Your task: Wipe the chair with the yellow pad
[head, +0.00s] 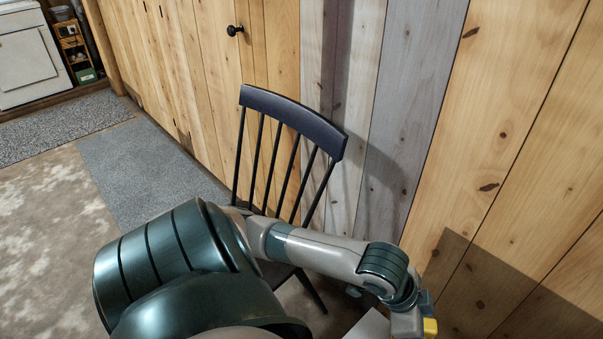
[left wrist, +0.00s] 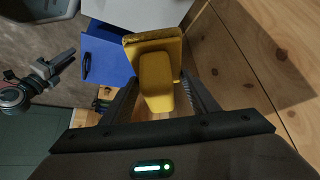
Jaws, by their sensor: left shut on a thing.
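The dark chair (head: 290,115) stands against the plank wall, its slatted back upright. My left arm crosses in front and hides most of its seat and legs. My left gripper (head: 412,322) is at the lower right, to the right of the chair and apart from it. It is shut on the yellow pad (head: 430,327). In the left wrist view the pad (left wrist: 155,45) sits between the two dark fingers. A grey jointed part at the left of that view (left wrist: 55,66) looks like my right gripper; its jaws are unclear.
A white-topped piece (head: 371,325) stands below my left gripper, with a blue front (left wrist: 104,55) in the left wrist view. The plank wall (head: 520,130) bounds the right side. Grey rugs (head: 145,165) lie on open floor at the left.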

